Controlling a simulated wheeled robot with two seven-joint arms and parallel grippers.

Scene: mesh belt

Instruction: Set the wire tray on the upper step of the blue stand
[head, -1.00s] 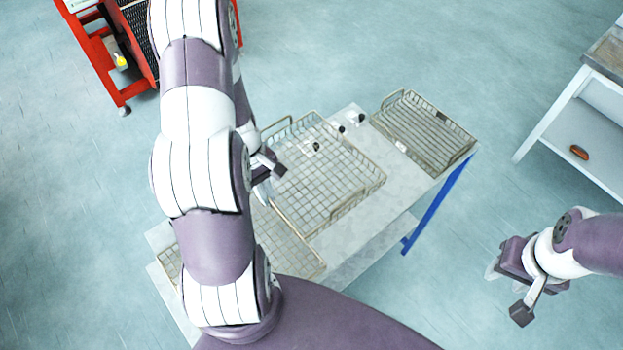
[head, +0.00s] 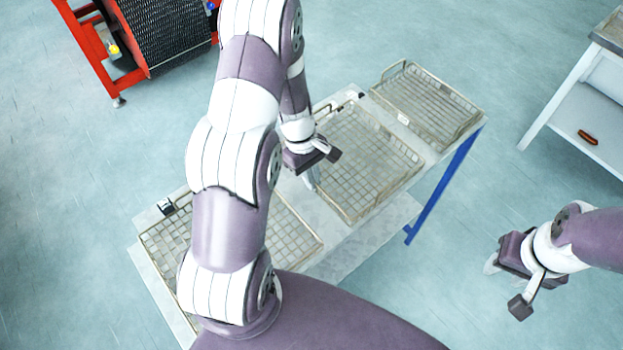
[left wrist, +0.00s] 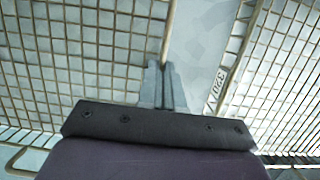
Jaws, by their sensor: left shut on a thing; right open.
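Three wire trays sit on or over the pale top of the blue-legged stand (head: 345,245): a left tray (head: 288,215), a middle tray (head: 372,160) and a right tray (head: 428,105). My left gripper (head: 312,181) is shut at the middle tray's left edge. In the left wrist view its closed fingers (left wrist: 164,88) meet a wire rim, with mesh on both sides. I cannot tell whether the middle tray is raised. My right gripper (head: 506,287) is open and empty, right of the stand. My left arm hides part of the left tray.
A red frame (head: 88,45) with a dark mesh belt (head: 165,45) stands at the upper left. A grey table (head: 580,118) with a red-brown item (head: 588,137) on its lower shelf is at the right. Open floor lies between it and the stand.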

